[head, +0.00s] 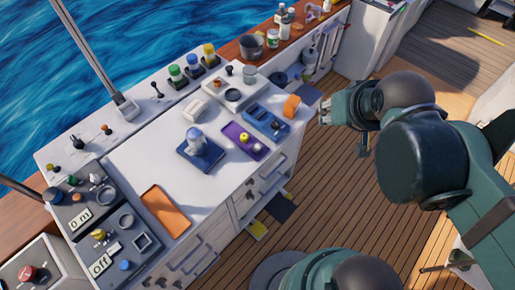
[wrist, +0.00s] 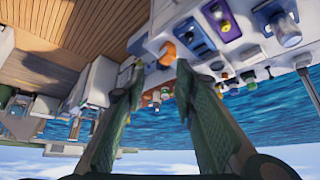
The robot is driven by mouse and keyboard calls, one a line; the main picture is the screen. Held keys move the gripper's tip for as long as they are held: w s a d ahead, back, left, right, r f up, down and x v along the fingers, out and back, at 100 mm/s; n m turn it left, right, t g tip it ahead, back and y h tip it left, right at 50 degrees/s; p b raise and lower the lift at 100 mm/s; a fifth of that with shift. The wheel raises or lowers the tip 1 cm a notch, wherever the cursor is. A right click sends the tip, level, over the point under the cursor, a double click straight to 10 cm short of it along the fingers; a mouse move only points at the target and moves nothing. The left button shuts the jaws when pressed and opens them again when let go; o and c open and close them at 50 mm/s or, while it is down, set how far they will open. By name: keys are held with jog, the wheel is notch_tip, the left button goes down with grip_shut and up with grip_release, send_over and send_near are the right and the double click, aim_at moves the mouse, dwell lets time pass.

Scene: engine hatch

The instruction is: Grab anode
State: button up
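No part is labelled as the anode, and I cannot tell for certain which one it is. A silvery rounded metal piece (head: 195,137) stands on a dark blue tray (head: 201,160) on the white counter; it also shows at the upper right of the wrist view (wrist: 287,30). A small yellow-topped piece (head: 244,139) sits on a purple tray (head: 236,132) beside it. My gripper (wrist: 160,72) is open and empty, its two green fingers spread apart. In the head view it is to the right of the counter, over the deck, apart from these pieces.
Another blue tray (head: 258,117) with small parts and an orange roll (head: 291,105) lie at the counter's right end. An orange mat (head: 165,211) lies front left. Bottles, knobs and a dark pot (head: 251,46) line the back ledge. The wooden deck (head: 310,200) is mostly clear.

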jog(key=n+g+b, duration=0.5)
jog(key=n+g, duration=0.2)
jog(key=n, duration=0.2)
send_over(257, 146)
jog(key=f, duration=1.7)
jog(key=d+f, duration=0.1)
jog(key=f, duration=0.8)
jog(key=shift+s, duration=0.1)
jog(key=shift+a+f, duration=0.35)
jog(key=shift+f, duration=0.1)
jog(key=shift+f, duration=0.15)
jog(key=shift+f, duration=1.15)
jog(key=shift+f, duration=0.15)
jog(key=shift+f, duration=2.45)
